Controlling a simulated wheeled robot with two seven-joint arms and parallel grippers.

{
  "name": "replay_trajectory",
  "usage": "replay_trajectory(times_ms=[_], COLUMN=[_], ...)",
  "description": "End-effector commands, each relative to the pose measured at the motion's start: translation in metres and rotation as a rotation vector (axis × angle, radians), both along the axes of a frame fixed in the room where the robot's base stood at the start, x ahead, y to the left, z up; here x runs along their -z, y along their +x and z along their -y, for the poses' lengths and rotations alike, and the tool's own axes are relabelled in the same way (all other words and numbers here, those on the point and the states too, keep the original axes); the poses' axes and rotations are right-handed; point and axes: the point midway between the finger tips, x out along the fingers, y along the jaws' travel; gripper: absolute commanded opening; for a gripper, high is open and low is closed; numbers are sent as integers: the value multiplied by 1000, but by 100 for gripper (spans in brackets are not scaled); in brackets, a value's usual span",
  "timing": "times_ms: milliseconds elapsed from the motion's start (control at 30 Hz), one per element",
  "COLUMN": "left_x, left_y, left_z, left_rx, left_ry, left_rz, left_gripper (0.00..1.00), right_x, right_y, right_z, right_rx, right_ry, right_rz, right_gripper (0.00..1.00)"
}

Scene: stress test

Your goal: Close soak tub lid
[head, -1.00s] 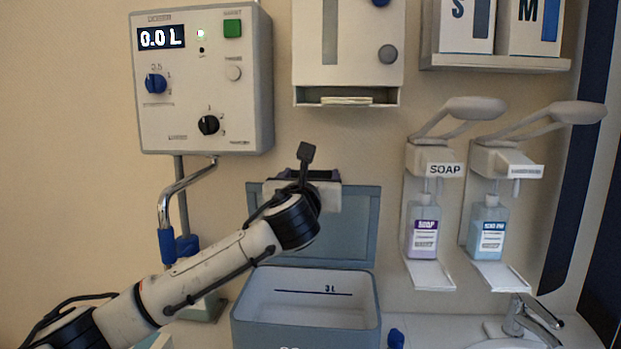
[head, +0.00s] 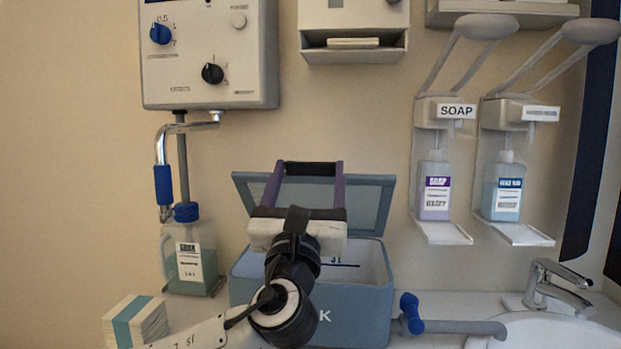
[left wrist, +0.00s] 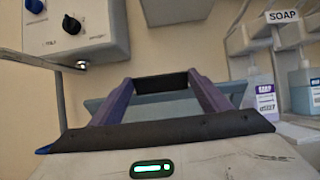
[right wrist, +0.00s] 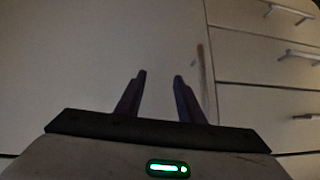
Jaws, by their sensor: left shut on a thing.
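The soak tub (head: 362,310) is a blue-grey box below the wall fittings, with a pale inside and a level line. Its lid (head: 370,195) is open, raised at the back edge; its upper edge looks wider than its lower one. My left gripper (head: 310,170) is in front of the lid, its purple fingers shut on a black grip bar at the lid's top edge. The bar (left wrist: 160,82) also shows between the fingers in the left wrist view. My left arm hides part of the tub's front and opening. My right gripper (right wrist: 160,76) is open and empty, facing pale cabinet fronts.
A green-liquid bottle (head: 196,262) and a small box (head: 136,322) stand left of the tub. A blue-knobbed tap (head: 411,315) and a sink (head: 550,332) are to its right. Soap dispensers (head: 436,195) and a control box (head: 210,60) hang on the wall.

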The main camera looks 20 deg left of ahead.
Motion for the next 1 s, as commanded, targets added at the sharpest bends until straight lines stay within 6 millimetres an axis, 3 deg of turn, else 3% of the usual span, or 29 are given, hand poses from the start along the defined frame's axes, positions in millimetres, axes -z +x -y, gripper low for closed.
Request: replay_trajectory(times_ms=[133,600,633,700,733,1000], left_x=[12,16,16,16,15,13], left_y=[-5,-6,-6,-6,-6,-7], left_z=[2,2,2,2,2,2], left_rx=[1,0,0,0,0,0], left_ry=[-2,-2,-3,-3,-2,-1], left_rz=[-10,-17,-18,-17,-16,-10], left_gripper=[30,30,74,85,89,89], right_x=[4,4,4,4,5,4], right_y=[1,-1,-1,-2,-2,-2], right_z=[2,4,4,4,4,4], right_rx=[4,3,3,3,3,3], right_ry=[1,-3,-3,-3,-3,-4], right_rz=[1,-1,-1,-2,-2,0], right_gripper=[35,35,35,35,35,35])
